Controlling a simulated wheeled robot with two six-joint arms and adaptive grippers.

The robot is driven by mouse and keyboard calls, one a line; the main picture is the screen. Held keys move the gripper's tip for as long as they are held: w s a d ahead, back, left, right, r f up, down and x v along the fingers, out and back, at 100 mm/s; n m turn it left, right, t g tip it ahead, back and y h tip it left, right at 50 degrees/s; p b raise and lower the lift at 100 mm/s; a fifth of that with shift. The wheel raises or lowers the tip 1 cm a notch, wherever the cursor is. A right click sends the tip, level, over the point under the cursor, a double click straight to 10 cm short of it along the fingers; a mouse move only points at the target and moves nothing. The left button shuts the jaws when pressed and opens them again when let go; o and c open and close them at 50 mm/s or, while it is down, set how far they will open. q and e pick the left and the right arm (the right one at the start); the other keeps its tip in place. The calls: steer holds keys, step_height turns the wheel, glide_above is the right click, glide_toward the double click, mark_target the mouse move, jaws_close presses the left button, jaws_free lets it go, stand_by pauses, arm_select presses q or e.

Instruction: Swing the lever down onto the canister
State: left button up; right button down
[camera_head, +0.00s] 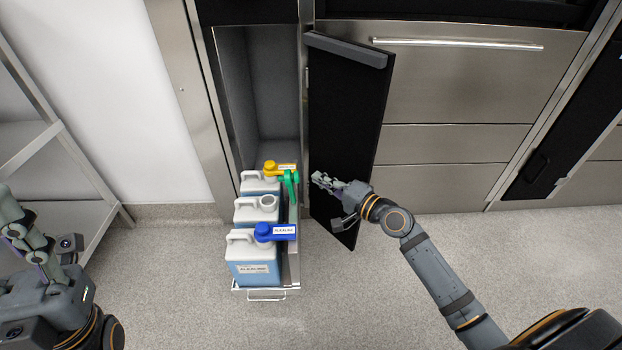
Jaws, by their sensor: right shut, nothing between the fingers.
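Three white-topped canisters with blue liquid stand in a row on a pulled-out drawer (266,294). The front canister (252,270) has a blue lever (275,232) lying across its top. The middle canister (252,212) has an open white neck. The back canister (254,184) has a yellow lever (279,167) lying across its top. A green lever (291,184) stands raised at the right of the row, beside the middle and back canisters. My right gripper (318,179) is shut and empty, just right of the green lever, apart from it. My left gripper (12,212) is at the left edge, partly cut off.
An open black cabinet door (345,110) stands right of the drawer, close behind my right gripper. The steel cabinet's tall compartment (262,90) is open behind the canisters. A pale shelf rack (50,150) stands at the left. The floor in front of the drawer is clear.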

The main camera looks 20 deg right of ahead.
mark_target(290, 186)
steer(key=a, duration=0.2)
steer(key=shift+w+a+f, duration=0.1)
steer(key=shift+w+a, duration=0.3)
